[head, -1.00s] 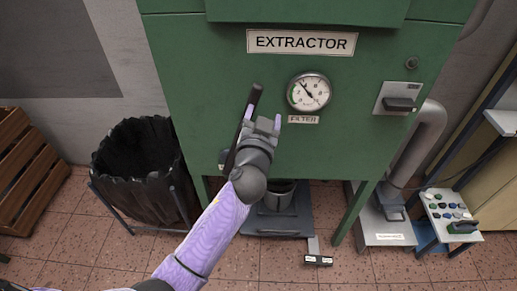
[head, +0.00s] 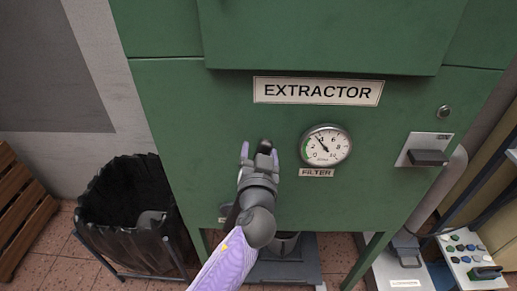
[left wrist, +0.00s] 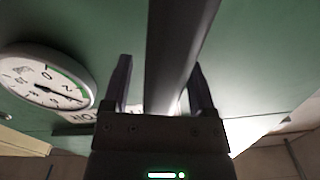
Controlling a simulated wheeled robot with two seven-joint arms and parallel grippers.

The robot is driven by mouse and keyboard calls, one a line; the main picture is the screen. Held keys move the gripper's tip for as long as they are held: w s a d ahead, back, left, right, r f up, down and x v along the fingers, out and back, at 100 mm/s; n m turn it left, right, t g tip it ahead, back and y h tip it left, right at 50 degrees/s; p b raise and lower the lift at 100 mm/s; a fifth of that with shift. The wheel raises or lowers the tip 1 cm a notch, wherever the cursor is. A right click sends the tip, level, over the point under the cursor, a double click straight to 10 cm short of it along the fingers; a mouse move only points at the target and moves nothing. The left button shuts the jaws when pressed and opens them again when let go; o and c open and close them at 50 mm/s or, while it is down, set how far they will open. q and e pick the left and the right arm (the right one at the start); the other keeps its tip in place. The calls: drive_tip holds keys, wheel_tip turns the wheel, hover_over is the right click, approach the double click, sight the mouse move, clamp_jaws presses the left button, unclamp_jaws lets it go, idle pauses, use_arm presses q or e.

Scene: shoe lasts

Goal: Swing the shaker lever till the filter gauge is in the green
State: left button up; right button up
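The shaker lever (head: 265,147) is a dark bar on the green extractor's front. In the head view its tip shows between the fingers of my left gripper (head: 260,155), and my arm hides most of the rest. In the left wrist view the lever (left wrist: 180,50) runs between the spread fingers of the gripper (left wrist: 160,90), with a gap at the left finger. Contact at the right finger is unclear. The round filter gauge (head: 327,146) is to the right of the gripper. Its needle points up-left, just past the green band's end; the gauge also shows in the wrist view (left wrist: 45,78).
The extractor cabinet (head: 165,110) fills the middle. A black-lined bin (head: 125,195) stands at left, beside wooden slats (head: 20,210). A switch box (head: 425,153) is on the panel at right, and a small button tray (head: 470,255) is at lower right.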

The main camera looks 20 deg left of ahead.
use_arm(q)
clamp_jaws()
idle(0.5)
idle(0.8)
